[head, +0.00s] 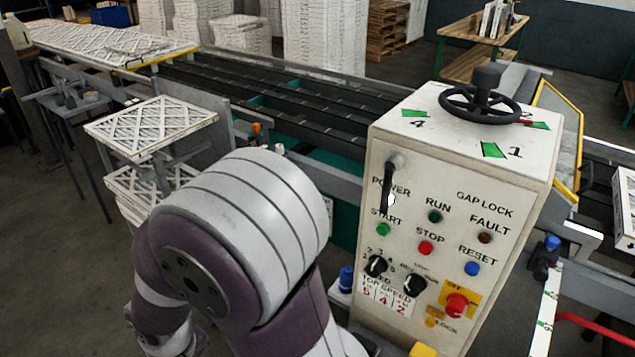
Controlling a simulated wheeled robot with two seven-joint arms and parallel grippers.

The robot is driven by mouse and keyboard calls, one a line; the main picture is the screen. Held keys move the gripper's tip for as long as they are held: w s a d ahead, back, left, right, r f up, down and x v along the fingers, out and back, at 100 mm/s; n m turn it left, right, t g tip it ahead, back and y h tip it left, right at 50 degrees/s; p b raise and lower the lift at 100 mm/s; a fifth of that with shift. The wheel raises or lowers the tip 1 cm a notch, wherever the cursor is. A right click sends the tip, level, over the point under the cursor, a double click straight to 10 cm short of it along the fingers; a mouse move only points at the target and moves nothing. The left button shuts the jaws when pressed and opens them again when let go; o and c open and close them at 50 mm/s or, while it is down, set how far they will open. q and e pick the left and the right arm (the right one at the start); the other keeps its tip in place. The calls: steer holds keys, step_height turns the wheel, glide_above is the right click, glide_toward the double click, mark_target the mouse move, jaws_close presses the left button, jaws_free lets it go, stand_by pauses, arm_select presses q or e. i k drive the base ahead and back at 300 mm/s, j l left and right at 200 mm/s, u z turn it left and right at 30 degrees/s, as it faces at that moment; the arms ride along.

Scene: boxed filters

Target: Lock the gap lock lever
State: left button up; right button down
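A cream control box (455,215) stands right of centre with a black handwheel (485,100) on top. A small lever with a red part (525,122) shows at the right of the wheel's base, partly hidden by the rim; I cannot tell its position. The words GAP LOCK are printed at the upper right of the front panel. A black vertical handle (391,185) with a pale lower end sits at the panel's left, by the word POWER. One of my arms fills the lower middle, left of the box. Neither of my grippers is in view.
The panel carries a green START button (383,229), a red STOP button (425,248), a blue RESET button (472,268), black knobs and a red emergency button (456,305). A conveyor (270,100) runs behind the box. Stacked white filters (150,127) stand at the left.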

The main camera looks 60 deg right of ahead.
mark_target(394, 163)
steer(key=i+z, duration=0.25)
steer(key=z, duration=0.2)
steer(key=i+z, duration=0.25)
steer(key=z, duration=0.15)
steer(key=i+j+z, duration=0.1)
steer(key=z, duration=0.35)
steer(key=i+j+z, duration=0.25)
steer(key=z, duration=0.2)
steer(key=i+z, duration=0.2)
steer(key=z, duration=0.25)
steer(key=i+j+z, duration=0.15)
steer(key=z, duration=0.35)
steer(key=i+j+z, duration=0.15)
steer(key=z, duration=0.3)
steer(key=i+j+z, duration=0.15)
steer(key=j+z, duration=0.15)
steer(key=z, duration=0.15)
steer(key=j+z, duration=0.25)
steer(key=z, duration=0.2)
steer(key=i+j+z, duration=0.1)
steer(key=j+z, duration=0.2)
steer(key=z, duration=0.2)
steer(key=j+z, duration=0.3)
steer(key=z, duration=0.15)
